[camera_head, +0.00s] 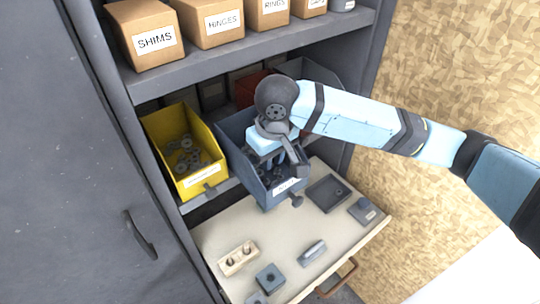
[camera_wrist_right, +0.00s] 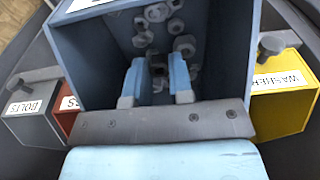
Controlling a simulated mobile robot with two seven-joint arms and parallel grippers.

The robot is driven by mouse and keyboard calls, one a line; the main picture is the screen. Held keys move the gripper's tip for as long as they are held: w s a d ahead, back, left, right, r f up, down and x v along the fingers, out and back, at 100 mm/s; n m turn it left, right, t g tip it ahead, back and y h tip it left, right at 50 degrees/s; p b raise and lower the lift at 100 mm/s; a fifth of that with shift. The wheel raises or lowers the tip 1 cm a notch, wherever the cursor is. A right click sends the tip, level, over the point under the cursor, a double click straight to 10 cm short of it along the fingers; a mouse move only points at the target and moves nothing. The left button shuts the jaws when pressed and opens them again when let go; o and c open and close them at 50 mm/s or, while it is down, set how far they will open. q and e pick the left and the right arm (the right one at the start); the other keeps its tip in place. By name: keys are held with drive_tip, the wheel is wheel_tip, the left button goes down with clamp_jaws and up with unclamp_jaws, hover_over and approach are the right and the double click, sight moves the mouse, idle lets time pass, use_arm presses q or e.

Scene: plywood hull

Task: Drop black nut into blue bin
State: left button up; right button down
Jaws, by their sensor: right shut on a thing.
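The blue bin (camera_head: 232,150) is slate blue, stands on the shelf and juts out over the pulled-out board. In the right wrist view the bin (camera_wrist_right: 88,62) holds several grey and dark nuts on its floor. My right gripper (camera_head: 284,158) points down into the bin's opening from above. In the wrist view its two light blue fingers (camera_wrist_right: 157,80) are shut on a small dark piece, seemingly the black nut (camera_wrist_right: 158,70). The nut is mostly hidden between the fingers and hard to tell from the nuts below. My left gripper is not in view.
A yellow bin (camera_head: 163,130) of washers stands left of the blue bin. A red bin (camera_head: 246,92) and a grey bin (camera_wrist_right: 28,98) labelled BOLTS are on its other side. Boxes line the shelf (camera_head: 170,75) above. The pulled-out board (camera_head: 290,245) below carries several small parts.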

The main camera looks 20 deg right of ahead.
sight(274, 176)
drive_tip(key=shift+f, duration=0.2)
drive_tip(key=shift+f+p, duration=0.35)
drive_tip(key=shift+p, duration=0.1)
drive_tip(key=c, duration=1)
unclamp_jaws()
drive_tip(key=shift+r, duration=0.1)
drive_tip(key=shift+r+b, duration=0.25)
drive_tip(key=shift+b, duration=0.25)
drive_tip(key=r, duration=0.4)
drive_tip(key=s+r, duration=0.1)
drive_tip(key=r, duration=0.7)
drive_tip(key=shift+s+d+r, duration=0.2)
drive_tip(key=shift+r, duration=0.05)
